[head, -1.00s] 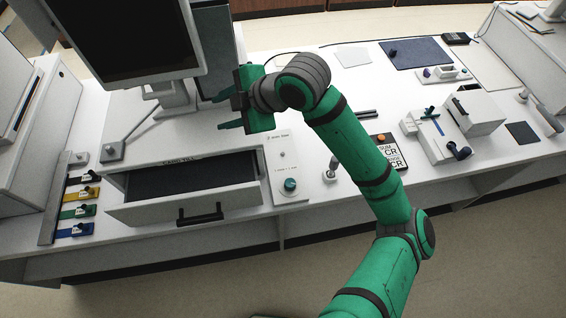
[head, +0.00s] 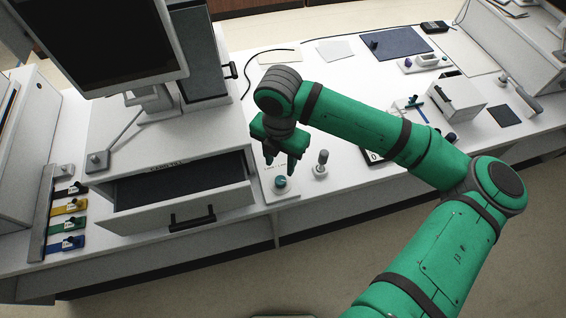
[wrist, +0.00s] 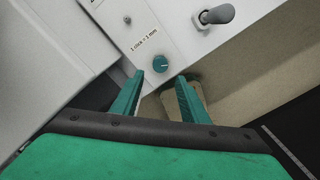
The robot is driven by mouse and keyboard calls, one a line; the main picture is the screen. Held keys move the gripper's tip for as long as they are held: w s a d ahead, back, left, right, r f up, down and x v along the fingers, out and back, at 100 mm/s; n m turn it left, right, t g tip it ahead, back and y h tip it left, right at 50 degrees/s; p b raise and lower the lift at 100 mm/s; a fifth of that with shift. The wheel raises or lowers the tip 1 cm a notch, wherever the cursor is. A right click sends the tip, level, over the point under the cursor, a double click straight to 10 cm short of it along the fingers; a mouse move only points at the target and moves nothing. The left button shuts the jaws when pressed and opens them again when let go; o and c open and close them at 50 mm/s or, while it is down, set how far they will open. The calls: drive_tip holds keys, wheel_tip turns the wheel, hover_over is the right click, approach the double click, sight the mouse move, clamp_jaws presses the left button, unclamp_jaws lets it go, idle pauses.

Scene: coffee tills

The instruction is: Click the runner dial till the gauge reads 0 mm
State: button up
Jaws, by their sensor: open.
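A round teal dial (head: 280,182) sits on a pale panel (head: 284,195) right of the open drawer. In the wrist view the dial (wrist: 160,63) has a light mark on its face, and a label (wrist: 145,39) beside it reads "1 click = 1 mm". My gripper (head: 280,167) points down just above the dial, its fingers apart and empty. In the wrist view its fingertips (wrist: 160,80) lie either side of the dial's line, apart from it as far as I can tell. No gauge reading is legible.
An open drawer (head: 170,214) with a black handle juts out on the left, under a monitor (head: 105,45). A grey-topped lever (head: 321,164) stands close right of the dial; it also shows in the wrist view (wrist: 218,14). Coloured tabs (head: 68,225) lie far left.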

sight(281, 180)
wheel_tip(281, 180, down, 8)
drive_tip(key=shift+f, duration=0.6)
drive_tip(key=shift+c, duration=0.3)
drive_tip(key=shift+r, duration=0.1)
drive_tip(key=c, duration=0.6)
